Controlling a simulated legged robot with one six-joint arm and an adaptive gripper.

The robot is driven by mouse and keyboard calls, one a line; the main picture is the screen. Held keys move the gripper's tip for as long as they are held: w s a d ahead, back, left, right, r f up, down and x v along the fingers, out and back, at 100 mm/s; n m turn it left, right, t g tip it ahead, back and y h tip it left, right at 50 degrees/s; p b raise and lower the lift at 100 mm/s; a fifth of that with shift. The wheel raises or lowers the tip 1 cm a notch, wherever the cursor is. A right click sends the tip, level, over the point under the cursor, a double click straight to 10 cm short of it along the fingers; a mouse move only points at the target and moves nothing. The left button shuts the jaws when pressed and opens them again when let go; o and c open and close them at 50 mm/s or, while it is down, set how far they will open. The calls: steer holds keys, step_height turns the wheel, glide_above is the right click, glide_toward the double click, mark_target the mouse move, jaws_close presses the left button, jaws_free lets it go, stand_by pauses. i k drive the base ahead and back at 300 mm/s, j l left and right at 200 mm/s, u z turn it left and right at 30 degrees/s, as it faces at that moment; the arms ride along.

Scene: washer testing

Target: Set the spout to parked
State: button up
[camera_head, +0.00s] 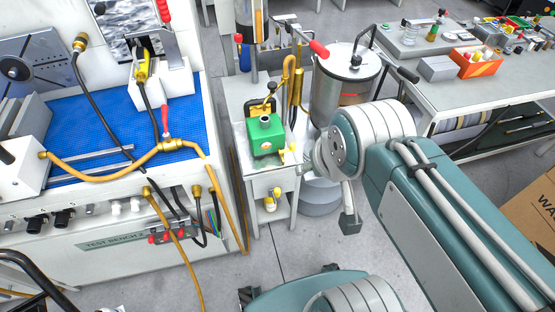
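A curved brass pipe (289,72), which looks like the spout, stands upright behind a green box-shaped unit (265,136) on a small grey cabinet (258,181). A small grey end piece (350,222) hangs below the wrist and may be part of my gripper. Its fingers are not clearly seen, and nothing held is visible.
A steel tank (343,86) stands behind my wrist. A test bench (115,230) with a blue mat (90,125), hoses and valves is on the left. A cardboard box (535,205) stands at right.

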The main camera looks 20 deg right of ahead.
mark_target(273, 86)
steer(key=i+l, duration=0.15)
steer(key=l, duration=0.2)
steer(key=i+l, duration=0.15)
steer(key=l, duration=0.25)
steer(key=i+l, duration=0.15)
steer(key=l, duration=0.2)
steer(key=u, duration=0.05)
